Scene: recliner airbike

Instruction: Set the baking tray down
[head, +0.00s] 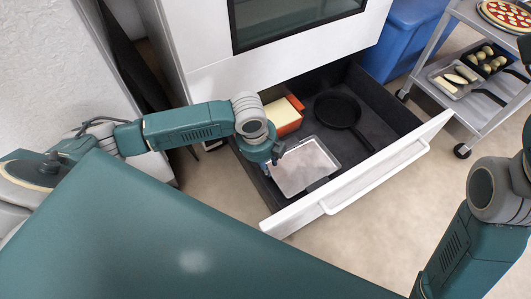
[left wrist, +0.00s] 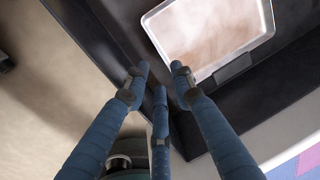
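The baking tray (head: 303,168) is a shallow, light metal rectangle with a dark grip on its near edge. It lies flat and looks empty inside the open drawer, near its front left. My left gripper (head: 272,165) is just at the tray's left side. In the left wrist view its fingers (left wrist: 160,80) are spread apart with nothing between them, and the tray (left wrist: 212,28) lies beyond the fingertips, apart from them. My right arm shows at the right edge of the head view, but its gripper is out of frame.
The open drawer (head: 395,157) also holds an orange dish (head: 285,115) with pale contents and a black frying pan (head: 338,109). A blue bin (head: 405,35) and a grey cart (head: 480,112) with food stand to the right. Floor in front is clear.

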